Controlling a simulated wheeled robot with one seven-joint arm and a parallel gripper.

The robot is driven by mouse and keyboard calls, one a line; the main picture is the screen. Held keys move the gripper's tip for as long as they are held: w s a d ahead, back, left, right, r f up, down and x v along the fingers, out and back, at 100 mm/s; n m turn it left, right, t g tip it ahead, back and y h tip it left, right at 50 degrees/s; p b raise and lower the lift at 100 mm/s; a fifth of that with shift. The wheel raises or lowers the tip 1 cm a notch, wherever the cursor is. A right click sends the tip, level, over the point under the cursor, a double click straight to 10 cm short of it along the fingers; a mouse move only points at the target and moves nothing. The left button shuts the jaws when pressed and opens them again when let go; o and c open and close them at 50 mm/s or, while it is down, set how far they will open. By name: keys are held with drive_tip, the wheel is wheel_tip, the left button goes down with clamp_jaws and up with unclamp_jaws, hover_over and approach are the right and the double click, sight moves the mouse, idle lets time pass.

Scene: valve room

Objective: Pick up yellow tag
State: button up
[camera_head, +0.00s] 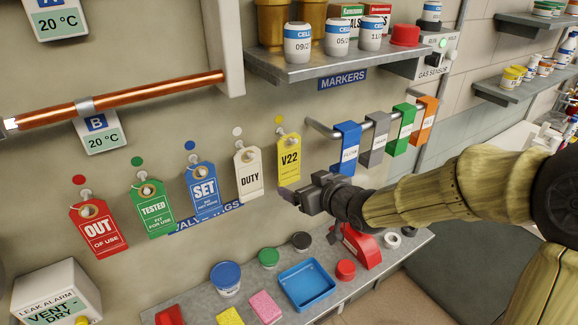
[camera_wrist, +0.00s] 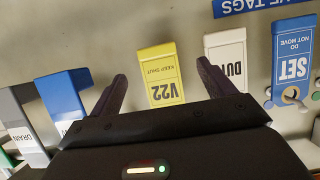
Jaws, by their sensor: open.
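The yellow tag (camera_head: 289,155), marked V22, hangs on the wall under a yellow dot, at the right end of the row of tags. My gripper (camera_head: 288,194) is just below and in front of its lower right part in the head view. In the wrist view the yellow tag (camera_wrist: 160,72) appears upside down, between the two dark fingers of my open gripper (camera_wrist: 162,76). Gaps show on both sides of the tag, and no finger visibly touches it. The tag's lettered end is partly hidden behind the gripper body in the wrist view.
The white DUTY tag (camera_head: 248,174) hangs close to the left. Blue (camera_head: 346,148), grey, green and orange markers hang on a rail at the right. A shelf (camera_head: 320,66) juts out above. A lower ledge holds a blue tray (camera_head: 307,286) and several lids and sponges.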

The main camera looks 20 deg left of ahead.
sight(290, 180)
drive_tip(key=shift+d+f+p+x, duration=0.15)
drive_tip(key=shift+p+x, duration=0.25)
drive_tip(key=shift+x, duration=0.95)
drive_tip(key=shift+d+f+p+x, duration=0.1)
drive_tip(key=shift+p+x, duration=0.25)
drive_tip(key=shift+x, duration=0.95)
drive_tip(key=c, duration=1.1)
drive_tip(key=shift+o, duration=0.2)
drive_tip(key=shift+r, duration=0.1)
